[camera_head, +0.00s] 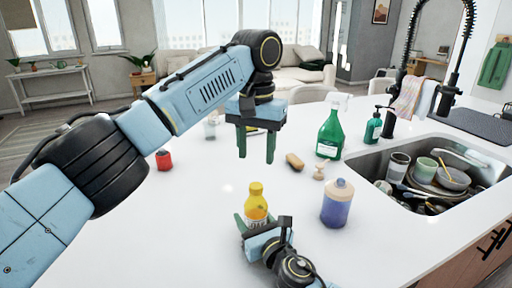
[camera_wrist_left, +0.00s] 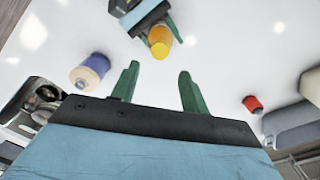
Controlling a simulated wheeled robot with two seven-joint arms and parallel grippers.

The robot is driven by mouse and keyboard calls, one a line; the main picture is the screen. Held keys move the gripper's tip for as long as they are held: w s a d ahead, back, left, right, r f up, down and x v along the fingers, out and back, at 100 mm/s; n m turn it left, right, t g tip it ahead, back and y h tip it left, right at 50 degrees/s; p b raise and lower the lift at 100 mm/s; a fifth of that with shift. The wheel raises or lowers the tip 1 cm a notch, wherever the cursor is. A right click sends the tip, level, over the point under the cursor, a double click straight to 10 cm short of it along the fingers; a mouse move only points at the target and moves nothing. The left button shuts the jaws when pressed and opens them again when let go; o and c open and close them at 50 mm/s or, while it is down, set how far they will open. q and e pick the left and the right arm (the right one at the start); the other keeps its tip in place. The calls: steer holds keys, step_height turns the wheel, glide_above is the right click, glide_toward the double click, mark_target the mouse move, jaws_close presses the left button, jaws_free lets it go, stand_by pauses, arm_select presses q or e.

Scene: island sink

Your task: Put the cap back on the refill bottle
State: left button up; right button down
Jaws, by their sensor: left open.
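A small yellow-orange bottle (camera_head: 257,203) with a white label and yellow top stands at the front middle of the counter. It also shows in the left wrist view (camera_wrist_left: 160,40). I cannot tell whether it is the refill bottle, and I see no clearly separate loose cap. My right gripper (camera_head: 264,223) has its green fingers around the bottle's lower part; whether they press on it is unclear. My left gripper (camera_head: 256,158) points down above the counter behind the bottle, open and empty. Its fingers also show in the left wrist view (camera_wrist_left: 158,82).
A blue-purple jar (camera_head: 337,206) with a tan top stands right of the bottle. Behind are a cream pump-like piece (camera_head: 319,172), a brown brush (camera_head: 294,161) and a green spray bottle (camera_head: 330,135). A red container (camera_head: 163,160) stands left. The sink (camera_head: 435,208) holds dishes.

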mark_target(256, 185)
arm_select(q)
steer(key=shift+f, duration=4)
jaws_close()
steer(key=shift+o, duration=0.7)
jaws_free()
step_height(256, 185, up, 12)
